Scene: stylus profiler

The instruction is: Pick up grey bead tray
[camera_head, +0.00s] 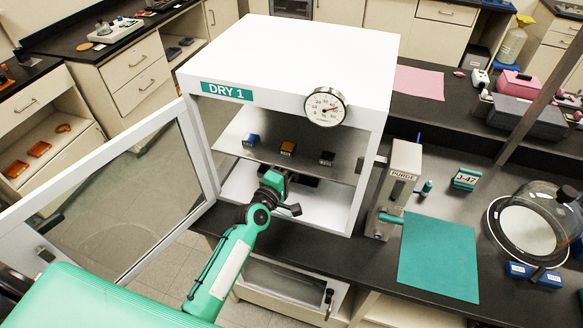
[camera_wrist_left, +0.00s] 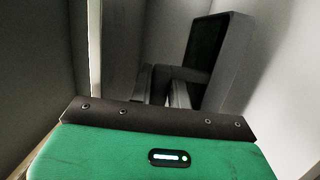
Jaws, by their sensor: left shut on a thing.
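The dry cabinet (camera_head: 290,68), labelled DRY 1, stands with its glass door (camera_head: 110,190) swung open to the left. My left gripper (camera_head: 288,180) reaches into the lower compartment, under the shelf. A dark grey tray (camera_head: 305,181) shows there only partly, behind the gripper. In the left wrist view the tray (camera_wrist_left: 232,62) stands on edge in the picture, with a dark inside and a raised rim. The left fingers (camera_wrist_left: 172,88) are shut on its near side. Whether the tray touches the cabinet floor is unclear. My right gripper is not in view.
The cabinet shelf (camera_head: 320,171) above my gripper carries a blue, an orange and a black small box. A purge post (camera_head: 402,180) stands right of the cabinet. A teal mat (camera_head: 440,258) lies clear on the dark bench. A glass bell jar (camera_head: 530,225) stands further right.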

